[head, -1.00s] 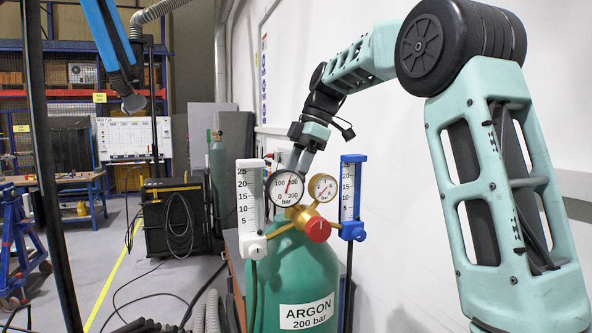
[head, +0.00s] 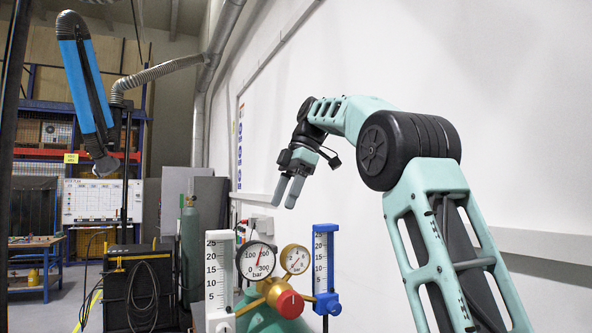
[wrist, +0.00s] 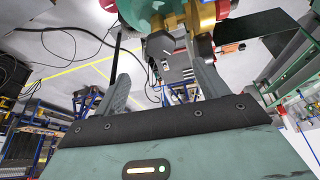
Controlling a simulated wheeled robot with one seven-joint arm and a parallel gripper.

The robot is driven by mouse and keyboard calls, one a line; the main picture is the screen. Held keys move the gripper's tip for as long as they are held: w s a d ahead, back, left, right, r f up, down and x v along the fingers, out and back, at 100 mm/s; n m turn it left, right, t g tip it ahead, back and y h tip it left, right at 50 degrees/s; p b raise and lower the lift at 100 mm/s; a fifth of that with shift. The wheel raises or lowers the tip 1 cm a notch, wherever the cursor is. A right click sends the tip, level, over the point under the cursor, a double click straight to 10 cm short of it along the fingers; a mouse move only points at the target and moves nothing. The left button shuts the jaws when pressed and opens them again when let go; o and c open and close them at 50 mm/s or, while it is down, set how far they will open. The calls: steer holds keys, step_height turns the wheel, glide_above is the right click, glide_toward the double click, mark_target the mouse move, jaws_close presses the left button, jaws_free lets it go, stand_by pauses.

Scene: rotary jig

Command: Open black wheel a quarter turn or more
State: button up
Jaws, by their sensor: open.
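In the head view a green gas cylinder (head: 262,322) stands at the bottom, mostly cut off. On it sits a brass regulator (head: 270,290) with a red knob (head: 290,304) and two round gauges, the left one (head: 256,262) larger than the right one (head: 295,259). My gripper (head: 288,191) is open and empty, pointing down, above and apart from the gauges in the picture. In the wrist view the brass fitting (wrist: 200,14) shows at the top, beyond the open fingers.
A white flowmeter (head: 219,275) stands left of the gauges and a blue one (head: 324,270) right of them. A white wall (head: 370,60) runs behind my arm. A black machine (head: 145,285) and a blue extraction arm (head: 85,80) are further left.

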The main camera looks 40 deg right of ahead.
steer(key=w+p+v, duration=0.1)
steer(key=p+v, duration=0.2)
steer(key=v, duration=0.4)
steer(key=shift+s, duration=0.45)
